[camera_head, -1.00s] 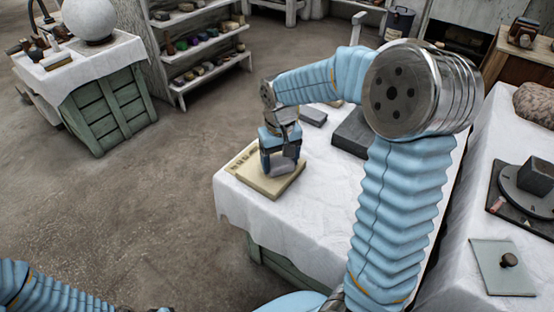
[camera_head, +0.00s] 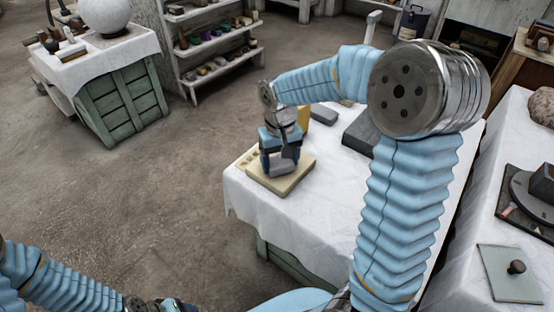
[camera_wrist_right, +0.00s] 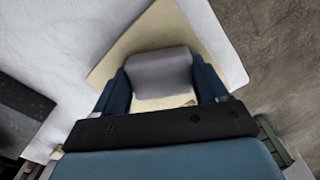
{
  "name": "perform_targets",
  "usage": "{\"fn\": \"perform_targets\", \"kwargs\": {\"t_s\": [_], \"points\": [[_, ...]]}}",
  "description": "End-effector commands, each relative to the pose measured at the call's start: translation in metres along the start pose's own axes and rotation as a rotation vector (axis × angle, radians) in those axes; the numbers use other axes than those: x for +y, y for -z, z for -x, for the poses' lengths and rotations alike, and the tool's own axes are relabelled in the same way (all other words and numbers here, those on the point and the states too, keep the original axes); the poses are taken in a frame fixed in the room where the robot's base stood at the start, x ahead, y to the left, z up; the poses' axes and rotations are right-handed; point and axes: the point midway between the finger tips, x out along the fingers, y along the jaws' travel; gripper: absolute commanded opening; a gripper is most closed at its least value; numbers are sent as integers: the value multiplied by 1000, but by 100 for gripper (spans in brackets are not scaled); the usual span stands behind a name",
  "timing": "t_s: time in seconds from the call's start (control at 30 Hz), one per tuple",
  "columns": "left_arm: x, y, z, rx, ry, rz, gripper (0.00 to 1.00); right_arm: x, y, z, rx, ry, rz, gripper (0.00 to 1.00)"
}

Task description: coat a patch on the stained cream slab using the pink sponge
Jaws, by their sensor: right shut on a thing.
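The stained cream slab (camera_head: 292,183) lies flat on the white-draped table, with small dark marks along its far left edge. It also shows in the wrist view (camera_wrist_right: 118,55). My right gripper (camera_head: 280,160) points down over the slab, shut on the sponge. The sponge (camera_wrist_right: 162,68) looks greyish pink between the two dark blue fingers. Its underside is hidden, so I cannot tell whether it touches the slab. My left arm enters at the bottom left; its fingers are outside the picture.
A yellowish block (camera_head: 304,119) and a small dark grey block (camera_head: 323,114) stand behind the gripper. A larger dark slab (camera_head: 362,132) lies right of them. The draped table (camera_head: 318,215) has bare cloth in front. A second draped table (camera_head: 462,232) is at right.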

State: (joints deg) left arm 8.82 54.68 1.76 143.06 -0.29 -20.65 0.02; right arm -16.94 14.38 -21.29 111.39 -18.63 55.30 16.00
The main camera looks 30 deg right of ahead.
Motion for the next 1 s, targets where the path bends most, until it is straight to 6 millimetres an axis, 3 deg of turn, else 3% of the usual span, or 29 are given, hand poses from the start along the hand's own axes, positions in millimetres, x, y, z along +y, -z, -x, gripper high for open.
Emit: {"fn": "perform_targets", "kwargs": {"t_s": [0.5, 1.0], "points": [[0, 0, 1, 0, 0, 0, 58, 28, 0, -1, 0, 0, -1, 44], [1, 0, 4, 0, 0, 0, 58, 4, 0, 0, 0, 0, 2, 44]]}}
